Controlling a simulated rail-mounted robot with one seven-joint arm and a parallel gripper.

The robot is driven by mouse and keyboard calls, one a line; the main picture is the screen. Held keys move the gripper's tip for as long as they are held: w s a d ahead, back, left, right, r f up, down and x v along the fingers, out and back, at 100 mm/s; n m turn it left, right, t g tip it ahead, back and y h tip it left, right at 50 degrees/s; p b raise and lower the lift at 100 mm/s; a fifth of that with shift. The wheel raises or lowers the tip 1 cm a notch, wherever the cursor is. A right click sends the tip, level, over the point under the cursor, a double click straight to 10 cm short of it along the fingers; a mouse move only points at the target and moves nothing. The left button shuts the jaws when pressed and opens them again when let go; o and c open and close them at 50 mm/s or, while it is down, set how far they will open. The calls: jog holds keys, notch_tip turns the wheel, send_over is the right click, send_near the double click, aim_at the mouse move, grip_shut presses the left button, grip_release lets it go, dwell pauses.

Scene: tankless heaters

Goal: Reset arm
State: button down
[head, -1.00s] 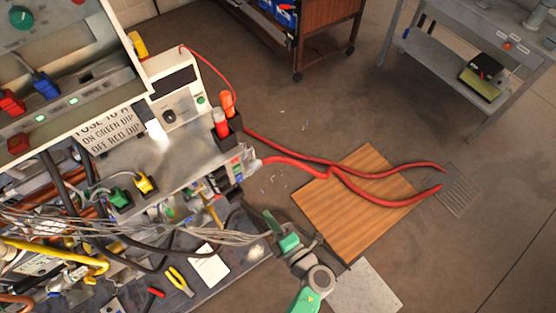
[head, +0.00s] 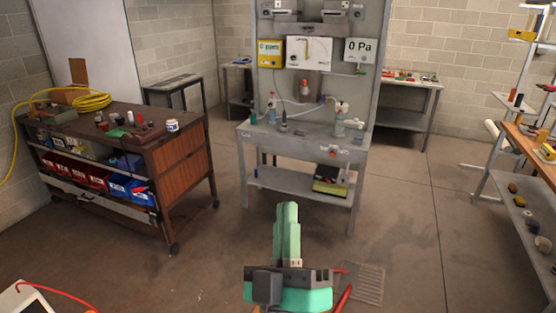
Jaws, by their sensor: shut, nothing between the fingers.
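My gripper (head: 287,208) is at the bottom middle of the head view, with its mint-green fingers together and pointing up and away from me. The fingers are shut with nothing between them. The gripper is over open floor in front of the grey workbench and touches nothing that I can see. The rest of my arm is cut off by the lower edge of the picture.
A brown wooden cart (head: 125,140) stands at left, a grey workbench (head: 300,165) with gauges ahead, and shelving (head: 505,215) at right. Red tubes (head: 343,298) and a floor grate (head: 362,280) lie just right of my gripper. Floor between furniture is mostly clear.

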jog(key=s+a+r+m+g+y, duration=0.15)
jog(key=s+r+m, duration=0.55)
jog(key=s+r, duration=0.7)
notch_tip(320, 180, up, 24)
jog(key=w+p, duration=0.1)
jog(key=p, duration=2.3)
jog(key=shift+w+m+p, duration=0.25)
jog(key=shift+m+p, duration=0.05)
